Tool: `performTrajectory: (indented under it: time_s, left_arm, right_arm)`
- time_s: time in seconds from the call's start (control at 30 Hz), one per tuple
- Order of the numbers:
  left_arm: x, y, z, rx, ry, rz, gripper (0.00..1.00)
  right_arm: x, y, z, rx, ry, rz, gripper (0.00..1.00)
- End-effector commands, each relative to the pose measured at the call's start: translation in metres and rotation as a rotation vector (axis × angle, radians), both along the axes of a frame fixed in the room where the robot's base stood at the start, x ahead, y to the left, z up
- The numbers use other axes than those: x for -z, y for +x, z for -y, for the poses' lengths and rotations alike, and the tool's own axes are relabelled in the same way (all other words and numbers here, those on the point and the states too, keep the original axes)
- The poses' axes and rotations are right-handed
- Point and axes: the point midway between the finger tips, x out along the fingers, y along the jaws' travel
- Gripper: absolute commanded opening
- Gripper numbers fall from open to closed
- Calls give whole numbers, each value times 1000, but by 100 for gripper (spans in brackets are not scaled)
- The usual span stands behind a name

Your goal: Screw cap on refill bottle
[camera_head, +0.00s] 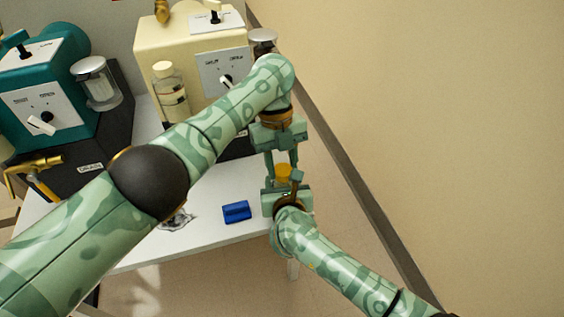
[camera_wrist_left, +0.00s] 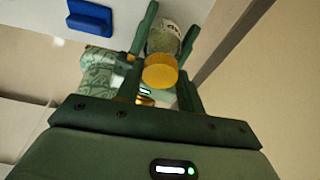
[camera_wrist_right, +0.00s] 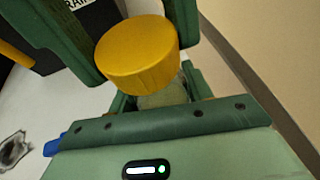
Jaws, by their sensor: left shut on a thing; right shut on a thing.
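The yellow cap (camera_head: 283,172) is between my two grippers in the head view. It also shows in the left wrist view (camera_wrist_left: 160,72) and large in the right wrist view (camera_wrist_right: 137,54). My left gripper (camera_head: 282,164) points down from above and is shut on the cap. The clear refill bottle (camera_wrist_right: 164,93) shows just under the cap, and beyond it in the left wrist view (camera_wrist_left: 164,37). My right gripper (camera_head: 286,186) comes from below right and is shut on the bottle. Cap and bottle are lined up closely; I cannot tell whether the threads are engaged.
A blue block (camera_head: 236,211) and a crumpled grey item (camera_head: 176,219) lie on the white table (camera_head: 205,238). Another clear bottle (camera_head: 172,97) stands by the cream unit. A wall is close on the right.

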Motion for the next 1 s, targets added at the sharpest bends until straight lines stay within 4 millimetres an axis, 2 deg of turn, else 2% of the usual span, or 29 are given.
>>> performTrajectory:
  time_s: [0.07, 0.1, 0.13, 0.17, 0.47, 0.8, 1.0]
  left_arm:
    - [-1, 1, -2, -3, 3, 4, 17]
    - [-1, 1, -2, -3, 3, 4, 49]
    - [-1, 1, -1, -4, 3, 4, 57]
    - [-1, 1, -1, -4, 2, 3, 60]
    - [-3, 1, 0, -3, 0, 2, 60]
    - [-42, 1, 0, -3, 0, 2, 60]
    - [-45, 1, -1, -4, 1, 2, 60]
  right_arm:
    - [1, -1, 0, 0, 0, -2, 0]
    - [1, -1, 0, 0, 0, -2, 0]
    - [1, -1, 0, 0, 0, -2, 0]
    - [1, -1, 0, 0, 0, -2, 0]
    - [1, 0, 0, 1, -1, -1, 0]
    - [0, 0, 1, 1, -1, -1, 0]
    - [0, 0, 1, 1, -1, -1, 0]
